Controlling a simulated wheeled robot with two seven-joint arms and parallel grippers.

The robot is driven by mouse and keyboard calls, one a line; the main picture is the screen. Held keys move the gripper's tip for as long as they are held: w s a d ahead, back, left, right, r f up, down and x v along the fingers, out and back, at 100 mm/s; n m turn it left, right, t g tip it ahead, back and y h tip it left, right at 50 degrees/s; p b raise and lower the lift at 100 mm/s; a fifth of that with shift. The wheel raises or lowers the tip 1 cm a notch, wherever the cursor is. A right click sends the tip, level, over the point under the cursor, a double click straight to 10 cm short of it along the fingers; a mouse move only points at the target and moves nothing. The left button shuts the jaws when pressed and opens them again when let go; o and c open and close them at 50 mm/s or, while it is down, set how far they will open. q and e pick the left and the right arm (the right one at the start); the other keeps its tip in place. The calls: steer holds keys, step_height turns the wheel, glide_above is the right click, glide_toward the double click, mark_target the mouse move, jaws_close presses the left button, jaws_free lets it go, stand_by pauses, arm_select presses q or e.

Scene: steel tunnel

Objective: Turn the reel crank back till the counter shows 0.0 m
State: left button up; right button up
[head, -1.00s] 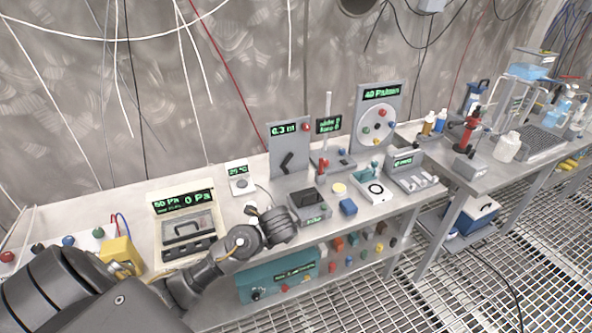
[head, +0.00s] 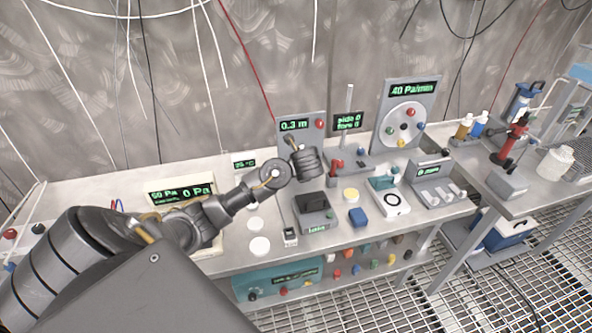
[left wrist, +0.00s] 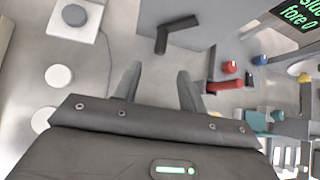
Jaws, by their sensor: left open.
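The reel panel (head: 293,127) stands upright at the back of the bench, and its counter (head: 294,125) reads 0.3 m. A red button sits beside the counter. In the left wrist view the dark, bent crank (left wrist: 172,33) shows on the grey panel (left wrist: 205,12). My left gripper (left wrist: 157,82) is open and empty, its two fingers pointing toward the panel, with the crank ahead of them and apart from them. My right gripper is in neither view.
Right of the panel stand a post with a small display (head: 347,121), a red handle (head: 336,167) and a dial board (head: 405,122) with coloured knobs. White discs (head: 260,246) and a black-topped box (head: 314,208) lie in front. Cables hang along the wall.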

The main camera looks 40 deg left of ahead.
arm_select(q)
steer(key=x, duration=0.6)
steer(key=shift+w+a+f, duration=0.4)
steer(key=shift+f, duration=0.1)
steer(key=shift+w+a+f, duration=0.25)
steer(key=shift+f, duration=0.05)
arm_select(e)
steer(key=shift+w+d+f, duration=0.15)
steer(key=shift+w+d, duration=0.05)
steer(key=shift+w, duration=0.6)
arm_select(q)
jaws_close()
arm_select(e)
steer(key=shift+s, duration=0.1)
